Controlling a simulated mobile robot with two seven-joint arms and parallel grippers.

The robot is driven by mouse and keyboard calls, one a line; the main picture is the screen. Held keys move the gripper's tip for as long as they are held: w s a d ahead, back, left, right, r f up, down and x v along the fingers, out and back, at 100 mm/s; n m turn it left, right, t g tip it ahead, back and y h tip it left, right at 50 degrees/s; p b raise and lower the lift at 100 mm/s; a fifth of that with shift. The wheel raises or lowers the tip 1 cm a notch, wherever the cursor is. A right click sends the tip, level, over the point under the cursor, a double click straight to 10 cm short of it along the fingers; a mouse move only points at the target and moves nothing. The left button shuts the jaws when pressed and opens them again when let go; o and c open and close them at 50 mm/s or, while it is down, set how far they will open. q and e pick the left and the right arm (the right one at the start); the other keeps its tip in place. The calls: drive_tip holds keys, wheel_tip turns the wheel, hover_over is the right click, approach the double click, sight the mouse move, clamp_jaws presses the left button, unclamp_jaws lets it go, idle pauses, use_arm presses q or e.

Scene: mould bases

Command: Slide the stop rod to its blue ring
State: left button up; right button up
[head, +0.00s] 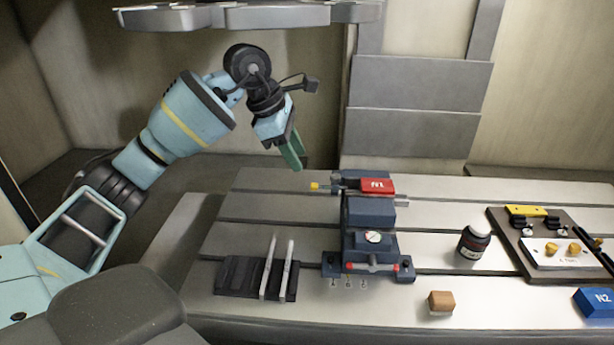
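A thin rod with a yellow tip (314,186) sticks out to the left from the upper part of a dark blue-grey vise-like fixture (368,243); it looks like the stop rod. A blue ring on it is too small to make out. A red block marked N1 (377,186) sits on top of the fixture, to the right of the rod. My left gripper (297,165) has green fingers pointing down, above and left of the rod tip and apart from it. Its fingers overlap in this view, so their gap cannot be judged. My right gripper is not in view.
A black rack with two upright pale strips (267,275) stands left of the fixture. A dark bottle (474,243), a tan block (440,302), a blue N2 block (596,302) and a brown board with fittings (507,238) lie right on the slotted table (235,237).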

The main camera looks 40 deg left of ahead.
sight(313, 184)
use_arm(q)
drive_tip(key=shift+x, duration=3.9)
clamp_jaws()
